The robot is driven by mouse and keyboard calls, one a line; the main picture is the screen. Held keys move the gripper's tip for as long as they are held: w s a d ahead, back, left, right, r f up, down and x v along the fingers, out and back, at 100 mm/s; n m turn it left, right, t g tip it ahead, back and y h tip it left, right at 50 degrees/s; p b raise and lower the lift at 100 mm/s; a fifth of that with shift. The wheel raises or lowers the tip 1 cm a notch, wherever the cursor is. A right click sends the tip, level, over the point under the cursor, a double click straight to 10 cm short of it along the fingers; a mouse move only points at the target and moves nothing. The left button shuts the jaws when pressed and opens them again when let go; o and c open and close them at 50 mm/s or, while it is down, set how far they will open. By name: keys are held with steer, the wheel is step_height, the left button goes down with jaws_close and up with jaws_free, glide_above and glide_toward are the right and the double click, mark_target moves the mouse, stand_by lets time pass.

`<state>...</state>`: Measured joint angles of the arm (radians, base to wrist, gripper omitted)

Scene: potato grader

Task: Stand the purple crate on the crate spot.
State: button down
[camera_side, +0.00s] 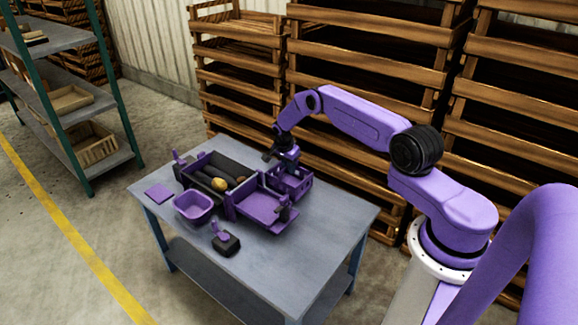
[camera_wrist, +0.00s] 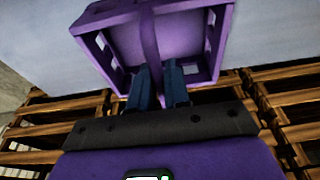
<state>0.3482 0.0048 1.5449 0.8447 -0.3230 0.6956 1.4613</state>
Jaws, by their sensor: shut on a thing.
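The purple crate (camera_side: 297,190) is at the back right of the table, close behind the grader's purple tray. It is open-topped with cut-outs in its walls and a bar across its middle. My gripper (camera_side: 287,164) is above it, pointing down, shut on the bar. The wrist view shows the dark fingers (camera_wrist: 158,82) at that bar, with the crate (camera_wrist: 220,45) around them. I cannot tell whether the crate touches the table. A flat purple square (camera_side: 159,193) lies bare at the table's left corner; I cannot tell if it is the crate spot.
The potato grader (camera_side: 232,208) fills the table's middle, with potatoes in its dark trough (camera_side: 205,165). A purple bin (camera_side: 209,207) and a dark box with a purple lever (camera_side: 226,243) stand in front. The table's right front (camera_side: 300,270) is clear. Wooden crates (camera_side: 240,75) stack behind.

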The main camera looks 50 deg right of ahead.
steer(key=shift+a+x, duration=0.15)
steer(key=shift+x, duration=0.5)
steer(key=shift+a+x, duration=0.15)
steer(key=shift+x, duration=0.5)
stand_by(1.0)
steer(key=shift+f, duration=0.1)
steer(key=c, duration=1)
jaws_free()
steer(key=shift+d+r+v, duration=0.1)
steer(key=shift+d+v, duration=0.25)
steer(key=shift+v, duration=1.1)
steer(key=shift+d+r+v, duration=0.1)
steer(key=shift+d+v, duration=0.2)
steer(key=shift+v, duration=1.2)
steer(key=shift+d+r+v, duration=0.1)
steer(key=shift+d+v, duration=0.25)
steer(key=shift+v, duration=1.1)
